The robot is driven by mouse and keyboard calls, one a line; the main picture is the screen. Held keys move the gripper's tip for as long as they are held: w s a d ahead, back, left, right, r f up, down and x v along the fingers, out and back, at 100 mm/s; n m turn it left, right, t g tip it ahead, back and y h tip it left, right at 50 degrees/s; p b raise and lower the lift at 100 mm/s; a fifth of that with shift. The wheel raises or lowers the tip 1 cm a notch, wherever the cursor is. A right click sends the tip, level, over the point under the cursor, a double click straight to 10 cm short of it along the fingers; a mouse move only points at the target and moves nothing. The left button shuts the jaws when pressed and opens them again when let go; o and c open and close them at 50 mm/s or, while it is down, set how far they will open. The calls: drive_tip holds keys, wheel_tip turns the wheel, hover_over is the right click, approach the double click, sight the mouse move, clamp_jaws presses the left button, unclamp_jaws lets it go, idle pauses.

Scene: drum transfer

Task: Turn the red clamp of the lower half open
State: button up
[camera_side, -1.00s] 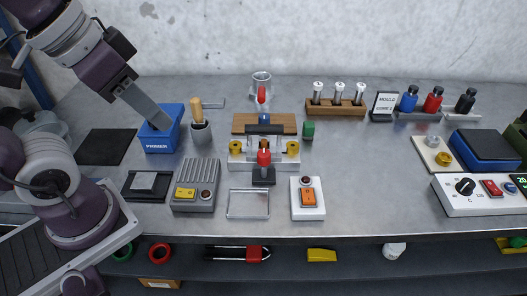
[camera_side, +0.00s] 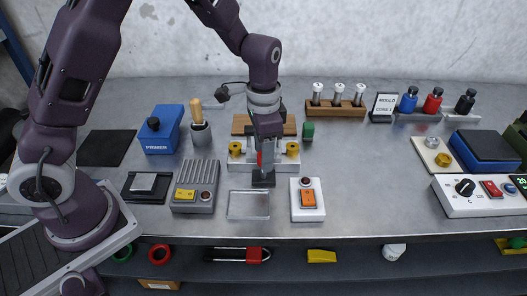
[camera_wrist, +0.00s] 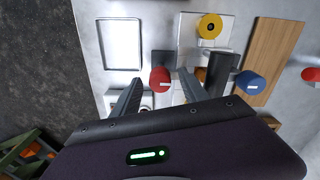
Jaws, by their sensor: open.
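The red clamp (camera_side: 259,158) stands at the front of the grey fixture (camera_side: 283,165), on a dark block (camera_side: 263,180). My gripper (camera_side: 263,168) is over it, pointing down, and hides most of it in the side view. In the wrist view the red clamp's round top (camera_wrist: 160,80) lies between the two fingertips of my open gripper (camera_wrist: 160,84). I cannot tell whether a finger touches it. A blue clamp top (camera_wrist: 249,82) is to its right, and a yellow knob (camera_wrist: 209,26) is above it in the wrist view.
A second yellow knob (camera_side: 236,148) is on the fixture's left. A clear tray (camera_side: 248,204) lies in front, beside a white switch box (camera_side: 307,199). A wooden board (camera_side: 289,126) is behind. The blue primer box (camera_side: 160,135) and a green cylinder (camera_side: 308,131) stand nearby.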

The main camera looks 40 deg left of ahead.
drive_tip(key=shift+f, duration=0.2)
clamp_jaws()
drive_tip(key=shift+n, duration=0.3)
drive_tip(key=n, duration=0.3)
drive_tip(key=shift+n, duration=0.4)
drive_tip(key=n, duration=0.4)
drive_tip(key=shift+n, duration=0.3)
drive_tip(key=n, duration=0.4)
drive_tip(key=shift+n, duration=2.4)
